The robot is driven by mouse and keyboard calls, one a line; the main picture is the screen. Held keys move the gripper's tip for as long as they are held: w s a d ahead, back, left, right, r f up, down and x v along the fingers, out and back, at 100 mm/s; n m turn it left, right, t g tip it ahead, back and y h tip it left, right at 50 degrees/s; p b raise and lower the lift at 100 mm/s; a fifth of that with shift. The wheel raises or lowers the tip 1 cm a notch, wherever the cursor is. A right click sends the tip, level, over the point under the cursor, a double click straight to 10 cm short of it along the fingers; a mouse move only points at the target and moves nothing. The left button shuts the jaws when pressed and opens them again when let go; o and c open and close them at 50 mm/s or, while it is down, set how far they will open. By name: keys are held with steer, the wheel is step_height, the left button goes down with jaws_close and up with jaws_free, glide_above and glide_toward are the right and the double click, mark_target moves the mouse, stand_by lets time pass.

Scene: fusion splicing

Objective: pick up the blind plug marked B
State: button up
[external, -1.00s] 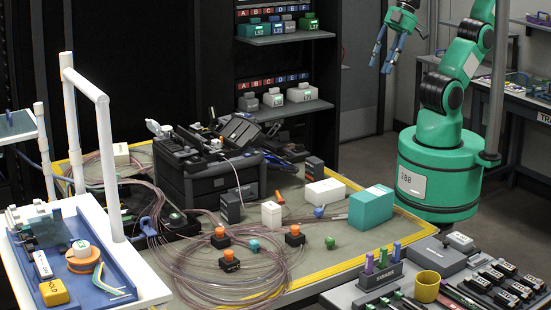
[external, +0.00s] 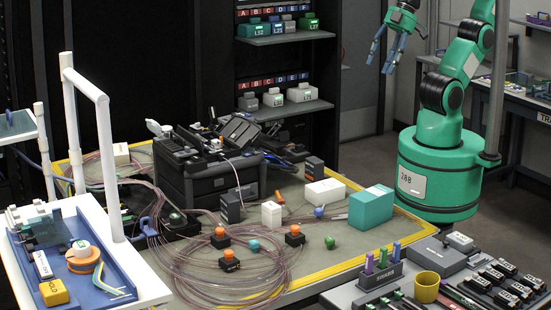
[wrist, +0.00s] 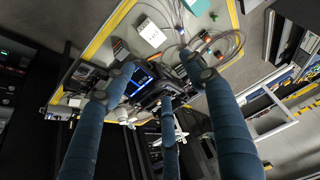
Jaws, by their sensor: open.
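I cannot read a letter B on any small plug. Small coloured pieces stand on the grey work mat: a blue one (external: 319,212), a green one (external: 331,243) and a teal one (external: 254,245). Several black blocks with orange tops (external: 229,256) stand near them. Which of these is the blind plug marked B cannot be told. My gripper (external: 380,67) is open and empty, high at the upper right, well above and behind the mat. In the wrist view its blue fingers (wrist: 152,85) are spread with nothing between them.
A black splicer (external: 208,165) stands at the mat's back, with coiled clear tubing (external: 195,270) in front. A teal box (external: 371,207) and white box (external: 325,192) stand on the right. A slotted holder (external: 380,274) and yellow cup (external: 426,286) are on the front table. A white post frame (external: 105,150) rises left.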

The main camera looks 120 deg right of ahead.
stand_by(0.3)
steer(key=w+a+f+n+g+y+p, duration=0.1)
steer(key=w+a+g+p, duration=0.15)
steer(key=w, duration=1.05)
steer(key=w+a+f+g+p, duration=0.1)
steer(key=w+a, duration=0.2)
steer(key=w, duration=1)
steer(key=w+a+f+g+p, duration=0.1)
steer(key=w+a+f, duration=0.2)
steer(key=w+f, duration=0.6)
steer(key=w+a+f+n+g+y+p, duration=0.1)
steer(key=w+a+f, duration=0.2)
steer(key=w+f, duration=0.6)
step_height(320, 180, down, 5)
steer(key=shift+w+a+p, duration=0.15)
steer(key=shift+a+p, duration=0.1)
steer(key=shift+p, duration=0.15)
steer(key=shift+g, duration=0.25)
